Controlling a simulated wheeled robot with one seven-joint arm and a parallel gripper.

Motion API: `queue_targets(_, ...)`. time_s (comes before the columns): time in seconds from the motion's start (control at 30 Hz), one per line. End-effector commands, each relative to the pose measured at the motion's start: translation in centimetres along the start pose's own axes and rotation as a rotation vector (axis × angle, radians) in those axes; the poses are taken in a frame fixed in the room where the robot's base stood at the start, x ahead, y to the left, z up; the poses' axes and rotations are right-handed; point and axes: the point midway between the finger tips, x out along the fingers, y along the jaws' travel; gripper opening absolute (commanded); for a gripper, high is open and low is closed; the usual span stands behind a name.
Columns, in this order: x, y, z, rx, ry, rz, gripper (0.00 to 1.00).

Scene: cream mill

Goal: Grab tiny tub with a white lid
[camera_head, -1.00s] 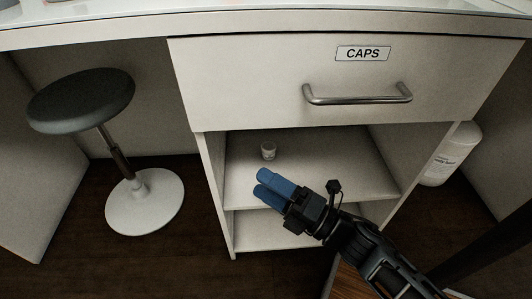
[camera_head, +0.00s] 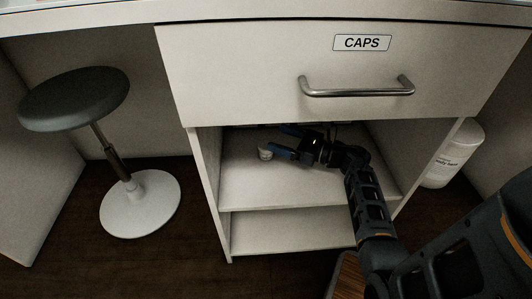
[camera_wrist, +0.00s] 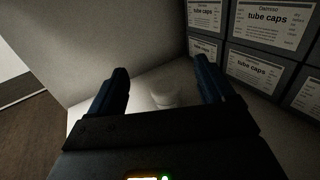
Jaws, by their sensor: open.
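The tiny tub with a white lid (camera_head: 265,153) stands on the upper shelf of the open compartment under the CAPS drawer. In the wrist view the tub (camera_wrist: 163,97) is small and pale, ahead of the jaws and between the two finger lines. My gripper (camera_head: 281,142) is inside the compartment with its blue fingers open, just right of the tub in the head view. In the wrist view my gripper (camera_wrist: 165,82) has its fingers spread wide, with nothing held. The tub's lower part is partly hard to make out in the wrist view.
Boxes labelled "tube caps" (camera_wrist: 254,65) stack along the right in the wrist view. The drawer (camera_head: 270,75) with its metal handle (camera_head: 357,87) overhangs the shelf (camera_head: 270,188). A stool (camera_head: 75,98) stands left and a white bottle (camera_head: 456,156) right of the cabinet.

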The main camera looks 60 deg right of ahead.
Motion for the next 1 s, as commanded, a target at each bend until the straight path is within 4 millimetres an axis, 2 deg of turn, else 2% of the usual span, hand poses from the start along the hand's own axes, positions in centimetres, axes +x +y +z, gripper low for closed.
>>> queue_targets(0.03,0.0,0.0,-1.6,0.004,0.000,-0.001,0.82)
queue_targets(0.1,0.0,0.0,-3.0,0.004,0.000,-0.001,0.82)
queue_targets(0.27,0.0,0.0,-5.2,0.003,-0.001,-0.001,0.82)
queue_targets(0.53,1.9,0.1,-4.9,0.002,-0.002,0.001,0.82)
queue_targets(0.8,6.1,0.1,-5.0,0.001,-0.002,0.003,0.82)
queue_targets(1.0,7.5,0.1,-4.8,0.002,-0.002,0.000,0.82)
